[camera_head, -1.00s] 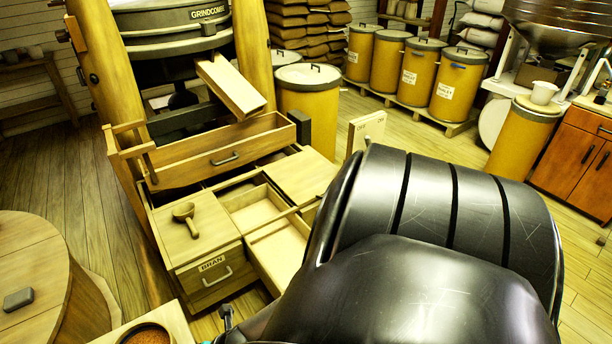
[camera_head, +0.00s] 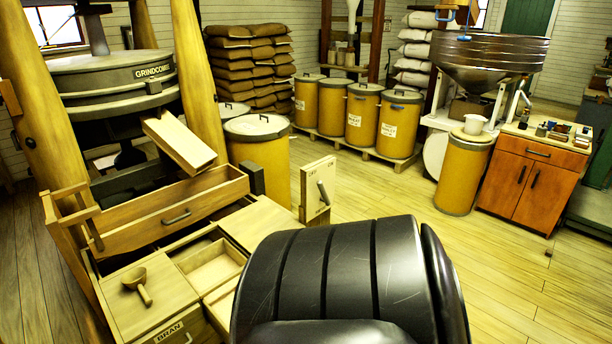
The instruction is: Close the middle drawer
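A wooden drawer chest stands below the millstone, at lower left. Its left drawer (camera_head: 170,330) has a BRAN label and a handle at the picture's bottom edge. Right of it is an open-topped middle compartment (camera_head: 212,268). A pale wooden piece (camera_head: 222,300) extends from it toward me, looking like a pulled-out middle drawer; its front is hidden behind a large black part of mine. How far it stands out cannot be told. A flat wooden lid (camera_head: 262,226) covers the right section. Neither gripper is in view.
A wooden scoop (camera_head: 138,284) lies on the chest's left top. A wide wooden box (camera_head: 178,216) with a handle sits behind. An upright panel (camera_head: 314,192) with a handle stands at right. Yellow barrels (camera_head: 362,118) and an orange cabinet (camera_head: 528,180) stand beyond.

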